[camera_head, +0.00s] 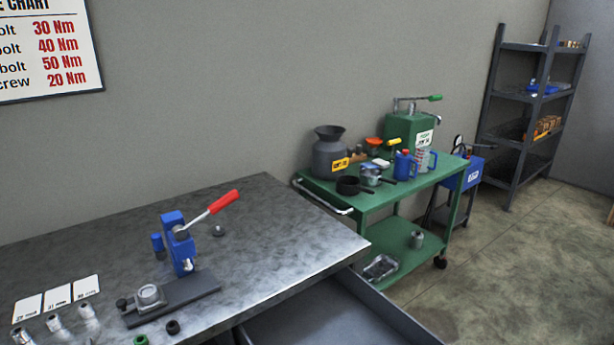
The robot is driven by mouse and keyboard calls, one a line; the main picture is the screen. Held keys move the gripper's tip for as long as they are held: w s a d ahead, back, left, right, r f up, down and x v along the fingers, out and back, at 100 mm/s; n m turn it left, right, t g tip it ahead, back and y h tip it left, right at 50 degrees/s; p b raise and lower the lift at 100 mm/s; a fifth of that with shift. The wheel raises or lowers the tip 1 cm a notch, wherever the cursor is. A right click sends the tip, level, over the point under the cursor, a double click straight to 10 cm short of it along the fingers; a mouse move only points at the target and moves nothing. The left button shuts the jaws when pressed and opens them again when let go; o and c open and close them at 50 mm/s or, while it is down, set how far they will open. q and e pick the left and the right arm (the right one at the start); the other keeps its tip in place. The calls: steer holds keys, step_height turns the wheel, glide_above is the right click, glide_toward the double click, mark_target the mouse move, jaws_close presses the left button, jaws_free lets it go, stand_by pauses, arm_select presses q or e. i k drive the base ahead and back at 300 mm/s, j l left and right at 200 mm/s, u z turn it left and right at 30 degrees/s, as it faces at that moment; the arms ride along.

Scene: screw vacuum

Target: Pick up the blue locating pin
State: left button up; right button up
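A small upright blue cylinder (157,244) stands just left of a blue lever press (174,235) on the grey metal workbench (285,230). It may be the blue locating pin, but it is too small to be sure, and I cannot tell whether it touches the press. The press has a red-handled lever (223,202) that slants up to the right. Neither of my grippers is in view.
A dark base plate (190,293) with a round metal part (150,297) lies in front of the press. White cards (57,297) and several metal sockets (54,323) sit at the left. An open drawer (335,315) juts out below the bench. A green cart (385,195) stands behind right.

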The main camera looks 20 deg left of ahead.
mark_target(157, 240)
steer(key=u, duration=1.45)
